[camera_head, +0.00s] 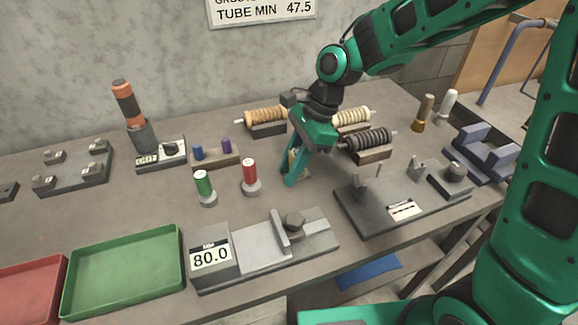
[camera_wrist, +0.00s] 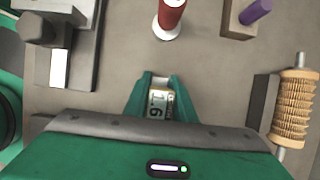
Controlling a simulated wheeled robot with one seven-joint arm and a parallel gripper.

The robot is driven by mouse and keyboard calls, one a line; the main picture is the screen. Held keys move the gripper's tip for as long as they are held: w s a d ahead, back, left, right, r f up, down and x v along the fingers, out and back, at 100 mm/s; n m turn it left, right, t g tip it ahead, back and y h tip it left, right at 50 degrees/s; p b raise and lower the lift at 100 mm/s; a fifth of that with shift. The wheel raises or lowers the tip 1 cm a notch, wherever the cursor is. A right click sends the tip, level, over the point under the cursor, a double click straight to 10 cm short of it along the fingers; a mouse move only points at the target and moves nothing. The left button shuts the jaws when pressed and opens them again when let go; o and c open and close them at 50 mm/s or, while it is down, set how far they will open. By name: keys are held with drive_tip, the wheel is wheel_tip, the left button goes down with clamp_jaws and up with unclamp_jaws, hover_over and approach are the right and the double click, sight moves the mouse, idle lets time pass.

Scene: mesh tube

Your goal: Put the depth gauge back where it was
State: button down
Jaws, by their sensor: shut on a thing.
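My gripper (camera_head: 292,180) hangs over the middle of the bench, pointing down. It also shows in the wrist view (camera_wrist: 156,92), where its two green fingers are shut on a small pale thing with a digit display, apparently the depth gauge (camera_wrist: 158,104). The fingers and palm hide most of the gauge.
A red-topped post (camera_head: 250,174) and a green-topped post (camera_head: 204,185) stand to the left. Wound rollers (camera_head: 368,139) lie on blocks behind. A measuring fixture reading 80.0 (camera_head: 210,254) is in front, a dark fixture (camera_head: 375,217) at right, and a green tray (camera_head: 125,270) at left.

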drive_tip(key=c, duration=1.5)
unclamp_jaws()
drive_tip(key=v, duration=1.2)
drive_tip(key=shift+r, duration=0.1)
